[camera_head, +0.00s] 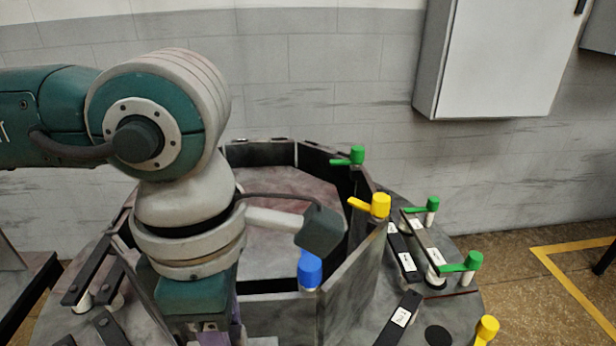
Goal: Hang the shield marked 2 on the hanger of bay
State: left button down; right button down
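My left arm comes in from the left and its wrist points down in front of the chamber. The fingers of my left gripper are below the bottom edge. No part of my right arm shows. An eight-sided ring of dark upright panels (352,280) stands on a round grey base. Dark flat bars with small white labels (402,317) lie on the base to the right. The labels are too small to read, so I cannot tell which shield is marked 2.
More green pieces (473,261) and a yellow one (487,328) stand at the right of the base. Dark bars (92,268) lie on the left side. A white cabinet (490,55) hangs on the grey wall. A yellow floor line (575,290) runs at right.

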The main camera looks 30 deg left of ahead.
aim_at(245, 299)
pick_arm(q)
jog(key=shift+w+a+b, duration=0.6)
jog(key=shift+w+a, duration=0.2)
jog(key=shift+w, duration=0.5)
jog(key=shift+w+a+b, duration=0.6)
jog(key=shift+w+a, duration=0.2)
jog(key=shift+w, duration=0.55)
jog(key=shift+w+a+b, duration=0.6)
jog(key=shift+w+a, duration=0.2)
jog(key=shift+w, duration=0.5)
jog(key=shift+w+a+f, duration=0.1)
jog(key=shift+w+f, duration=0.05)
jog(key=shift+f, duration=0.05)
jog(key=shift+f+b, duration=1.45)
jog(key=shift+b, duration=0.2)
jog(key=shift+c, duration=2.1)
grip_release()
